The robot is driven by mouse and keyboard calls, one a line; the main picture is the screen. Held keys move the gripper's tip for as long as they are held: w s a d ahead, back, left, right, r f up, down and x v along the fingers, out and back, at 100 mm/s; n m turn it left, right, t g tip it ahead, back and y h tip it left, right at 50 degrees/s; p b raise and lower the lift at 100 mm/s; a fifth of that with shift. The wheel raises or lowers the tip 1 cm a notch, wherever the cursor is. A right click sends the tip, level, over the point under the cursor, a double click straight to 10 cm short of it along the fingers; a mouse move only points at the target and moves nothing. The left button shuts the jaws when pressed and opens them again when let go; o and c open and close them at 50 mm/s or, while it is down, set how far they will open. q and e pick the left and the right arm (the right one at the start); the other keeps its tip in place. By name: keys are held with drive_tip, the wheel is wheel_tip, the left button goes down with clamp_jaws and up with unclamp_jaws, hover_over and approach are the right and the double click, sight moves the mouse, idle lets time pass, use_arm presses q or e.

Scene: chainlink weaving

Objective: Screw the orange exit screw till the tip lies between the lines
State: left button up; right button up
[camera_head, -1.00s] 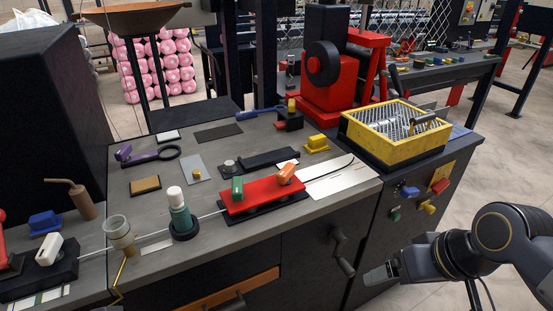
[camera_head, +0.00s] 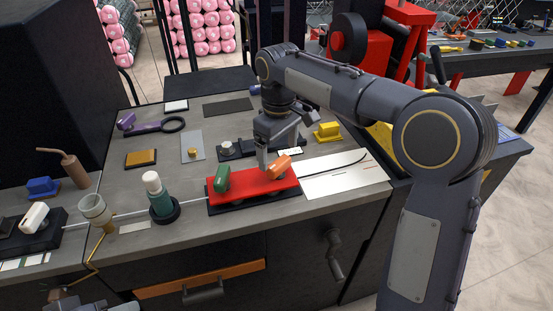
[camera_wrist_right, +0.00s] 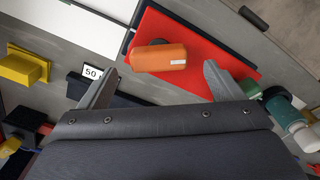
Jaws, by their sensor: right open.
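The orange exit screw (camera_head: 281,165) is a block-shaped knob on the right part of the red plate (camera_head: 240,190). In the right wrist view the orange knob (camera_wrist_right: 160,57) lies ahead, between the lines of the two fingers. My right gripper (camera_head: 268,158) is open above the red plate, close to the knob; contact is not visible. The open fingers also show in the wrist view (camera_wrist_right: 160,82). A white card (camera_head: 340,180) with thin lines lies right of the plate. A dark curved wire crosses its upper part, its tip near the right end. Grey parts, likely my left gripper (camera_head: 92,304), show at the bottom edge.
A green knob (camera_head: 222,178) stands on the red plate's left part. A teal bottle (camera_head: 161,197) and a funnel cup (camera_head: 95,210) stand left of it. A yellow block (camera_head: 327,131) lies behind. A crank (camera_head: 334,255) sticks out from the bench front.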

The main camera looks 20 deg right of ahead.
sight(279, 162)
drive_tip(key=shift+d+f, duration=0.1)
drive_tip(key=shift+f, duration=1.9)
drive_tip(key=c, duration=1)
drive_tip(key=n+p, duration=0.2)
drive_tip(key=shift+r+n, duration=0.25)
drive_tip(key=shift+n, duration=0.05)
drive_tip(key=shift+f+n+p, duration=0.1)
drive_tip(key=shift+n+p, duration=0.6)
drive_tip(key=shift+n, duration=0.4)
drive_tip(key=shift+f+n, duration=0.1)
drive_tip(key=shift+n, duration=0.3)
drive_tip(key=o, duration=1)
